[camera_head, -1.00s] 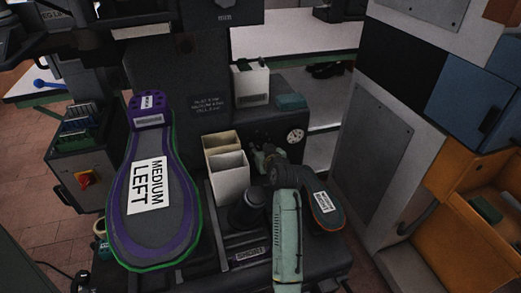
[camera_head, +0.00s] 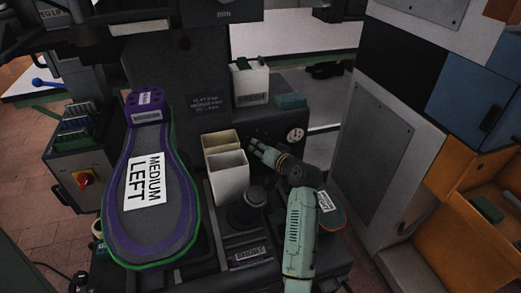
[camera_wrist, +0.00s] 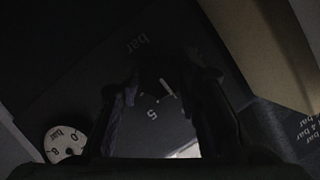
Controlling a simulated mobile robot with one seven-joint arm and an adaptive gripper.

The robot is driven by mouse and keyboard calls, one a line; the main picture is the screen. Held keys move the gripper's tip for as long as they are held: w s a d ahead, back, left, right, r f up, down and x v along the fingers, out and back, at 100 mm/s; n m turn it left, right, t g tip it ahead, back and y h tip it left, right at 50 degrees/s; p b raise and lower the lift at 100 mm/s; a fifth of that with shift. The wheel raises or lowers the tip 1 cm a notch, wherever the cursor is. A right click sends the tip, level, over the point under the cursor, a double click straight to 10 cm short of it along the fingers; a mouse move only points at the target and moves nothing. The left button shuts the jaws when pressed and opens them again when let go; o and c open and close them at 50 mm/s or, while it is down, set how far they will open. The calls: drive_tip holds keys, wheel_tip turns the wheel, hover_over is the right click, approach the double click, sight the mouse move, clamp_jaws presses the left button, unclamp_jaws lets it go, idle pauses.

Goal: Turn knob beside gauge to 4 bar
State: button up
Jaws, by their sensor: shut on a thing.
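The round white gauge (camera_head: 295,134) is on the front of the dark machine body. It also shows at the lower left of the wrist view (camera_wrist: 65,142), where its needle cannot be read. In the wrist view my gripper (camera_wrist: 165,78) is shut around the knob, a dark shape hardly visible between the fingers. A pale mark, a "5" and "bar" (camera_wrist: 137,43) show on the dark panel around it, upside down. In the head view my wrist hides the knob, left of the gauge.
A large purple and grey "MEDIUM LEFT" sole (camera_head: 155,190) stands at the left. A smaller labelled sole (camera_head: 330,212) is partly behind my arm. A lettered plate (camera_head: 209,105) mentions bar values.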

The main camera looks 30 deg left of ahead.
idle(0.3)
drive_tip(key=o, duration=1.1)
drive_tip(key=shift+o, duration=0.2)
drive_tip(key=v, duration=1.2)
drive_tip(key=shift+w+d, duration=0.1)
